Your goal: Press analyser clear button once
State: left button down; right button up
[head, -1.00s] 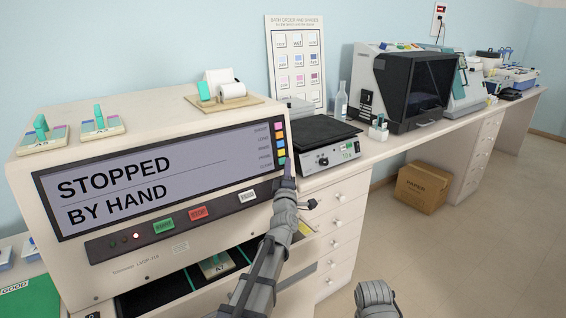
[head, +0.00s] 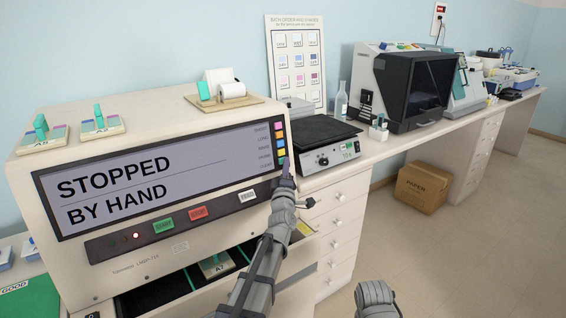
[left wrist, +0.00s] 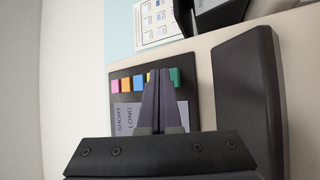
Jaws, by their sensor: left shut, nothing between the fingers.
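The analyser (head: 230,205) is a cream box with a wide screen (head: 150,180) reading "STOPPED BY HAND". A column of small coloured buttons runs down the screen's right side, with "CLEAR" the lowest label. The green button (left wrist: 175,77) at the end of the row shows in the left wrist view, just right of my fingertips; the yellow button (left wrist: 149,77) is partly hidden by them. My left gripper (head: 286,163) is shut and empty, its tips at the lower end of the button column. I cannot tell whether they touch a button. My right gripper is not in view.
Below the screen are a green start button (head: 163,225), a red stop button (head: 198,213) and a white button (head: 247,196). A black-topped device (head: 330,150) stands close to the right of the analyser.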

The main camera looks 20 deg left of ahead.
pick_arm(q)
jog(key=shift+w+a+f, duration=0.1)
jog(key=shift+w+a, duration=0.1)
dwell(0.7)
dwell(0.4)
jog(key=shift+s+d, duration=0.45)
jog(key=shift+d, duration=0.1)
jog(key=s+d, duration=0.1)
jog(key=d, duration=0.1)
jog(key=s+d+r+p, duration=0.1)
jog(key=s+d, duration=0.1)
jog(key=shift+r, duration=0.2)
dwell(0.8)
